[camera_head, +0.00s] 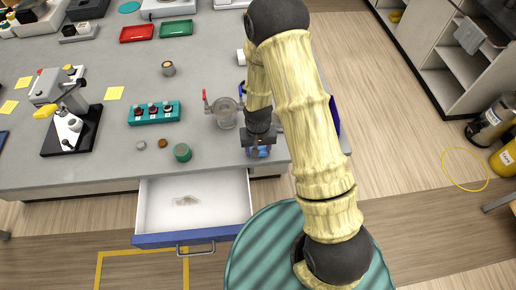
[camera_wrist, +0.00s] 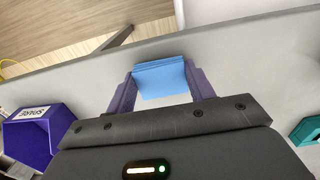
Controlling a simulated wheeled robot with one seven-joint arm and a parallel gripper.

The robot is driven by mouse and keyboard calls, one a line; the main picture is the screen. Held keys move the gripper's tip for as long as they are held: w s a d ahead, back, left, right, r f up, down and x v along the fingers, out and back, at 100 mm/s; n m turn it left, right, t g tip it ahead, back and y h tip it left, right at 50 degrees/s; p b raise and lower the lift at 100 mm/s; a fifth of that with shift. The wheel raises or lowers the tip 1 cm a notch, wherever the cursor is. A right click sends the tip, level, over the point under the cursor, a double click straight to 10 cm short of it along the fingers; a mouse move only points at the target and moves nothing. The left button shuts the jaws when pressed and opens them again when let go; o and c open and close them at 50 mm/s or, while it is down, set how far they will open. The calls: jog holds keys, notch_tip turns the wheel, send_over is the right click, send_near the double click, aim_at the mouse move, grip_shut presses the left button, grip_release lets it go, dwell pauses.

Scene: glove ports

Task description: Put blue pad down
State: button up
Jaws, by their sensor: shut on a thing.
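The blue pad (camera_wrist: 161,79) is a light blue block between the two purple fingers of my gripper (camera_wrist: 163,86) in the wrist view. My gripper is shut on it. In the head view the pad (camera_head: 259,152) shows as a small blue patch under my gripper (camera_head: 258,148), near the front edge of the grey table (camera_head: 215,165). I cannot tell whether the pad touches the tabletop.
An open drawer (camera_head: 150,205) juts out below the table edge, left of my gripper. A purple box marked SHARPS (camera_wrist: 32,135) is at left in the wrist view.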

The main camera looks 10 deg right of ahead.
jog(key=shift+f, duration=0.5)
jog(key=shift+f, duration=0.2)
jog(key=o, duration=1)
notch_tip(320, 180, up, 12)
jog(key=b, duration=0.3)
jog(key=shift+r, duration=0.2)
